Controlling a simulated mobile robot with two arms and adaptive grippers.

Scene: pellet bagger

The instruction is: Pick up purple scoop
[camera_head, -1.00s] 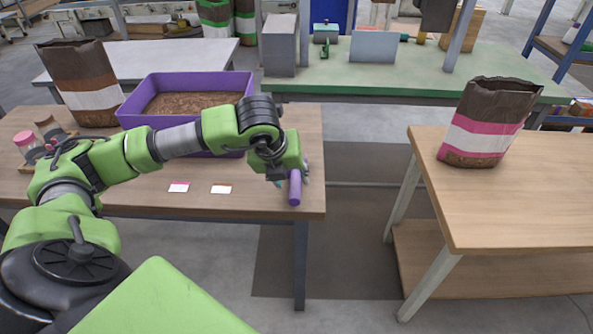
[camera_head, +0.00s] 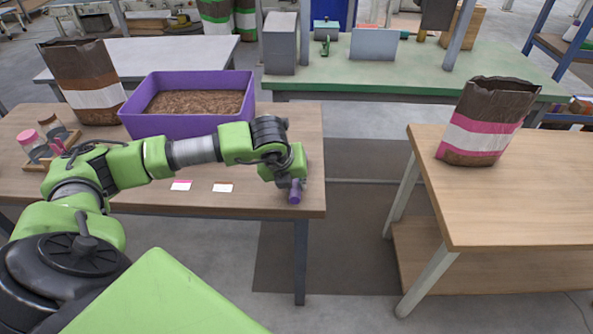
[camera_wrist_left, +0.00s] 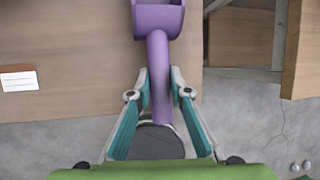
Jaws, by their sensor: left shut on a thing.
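The purple scoop (camera_head: 295,197) is at the right front corner of the left wooden table. In the head view only its handle end shows; my gripper hides the rest. In the left wrist view, the scoop's handle (camera_wrist_left: 159,60) runs between my fingers, with part of its bowl at the top edge. My left gripper (camera_wrist_left: 160,90) is shut on the handle, one teal-padded finger on each side; it also shows in the head view (camera_head: 291,182). I cannot tell whether the scoop touches the table. My right gripper is not in view.
A purple bin (camera_head: 180,125) of brown pellets stands behind my left arm. Two small cards (camera_head: 181,185) lie near the front edge. A pink-striped bag (camera_head: 480,130) stands on the right table.

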